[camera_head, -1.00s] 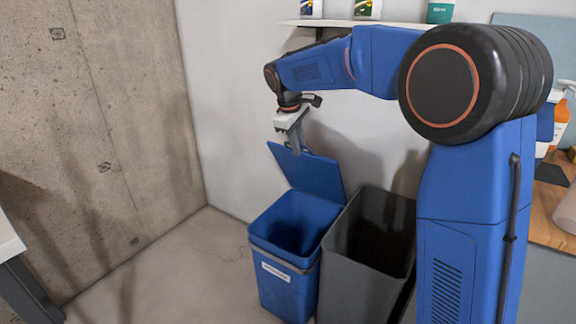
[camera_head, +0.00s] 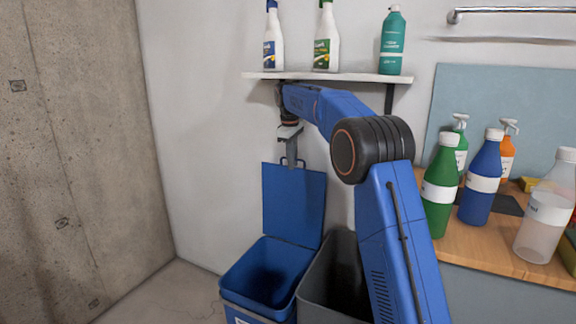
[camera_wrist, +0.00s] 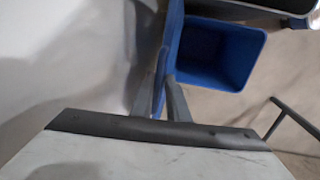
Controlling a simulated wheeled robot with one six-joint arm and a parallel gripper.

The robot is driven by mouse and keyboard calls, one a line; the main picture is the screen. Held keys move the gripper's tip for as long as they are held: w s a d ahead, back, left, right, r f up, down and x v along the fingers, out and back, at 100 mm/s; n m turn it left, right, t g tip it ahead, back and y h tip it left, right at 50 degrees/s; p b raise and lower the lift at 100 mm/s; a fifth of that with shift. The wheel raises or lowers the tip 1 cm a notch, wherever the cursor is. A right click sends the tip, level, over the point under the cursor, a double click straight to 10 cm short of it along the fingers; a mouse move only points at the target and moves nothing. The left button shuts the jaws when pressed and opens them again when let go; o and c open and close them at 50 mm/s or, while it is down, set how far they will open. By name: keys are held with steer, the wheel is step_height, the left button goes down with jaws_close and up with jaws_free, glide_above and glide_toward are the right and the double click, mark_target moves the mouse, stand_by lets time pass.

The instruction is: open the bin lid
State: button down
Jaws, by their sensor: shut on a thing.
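The blue bin (camera_head: 262,272) stands on the floor against the wall, with its inside open to view; it also shows in the wrist view (camera_wrist: 217,52). Its blue lid (camera_head: 293,204) stands upright at the bin's back edge, near the wall. In the wrist view the lid (camera_wrist: 174,28) is seen nearly edge-on. In the wrist view the fingers (camera_wrist: 165,90) are close together around a thin blue part.
A grey open bin (camera_head: 330,282) stands right beside the blue one. Above my gripper is a wall shelf (camera_head: 330,77) with several bottles. At right a wooden counter (camera_head: 480,245) holds more bottles. A concrete wall (camera_head: 75,150) is at left.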

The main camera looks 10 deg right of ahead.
steer(key=shift+w+d, duration=0.3)
steer(key=c, duration=1.9)
jaws_free()
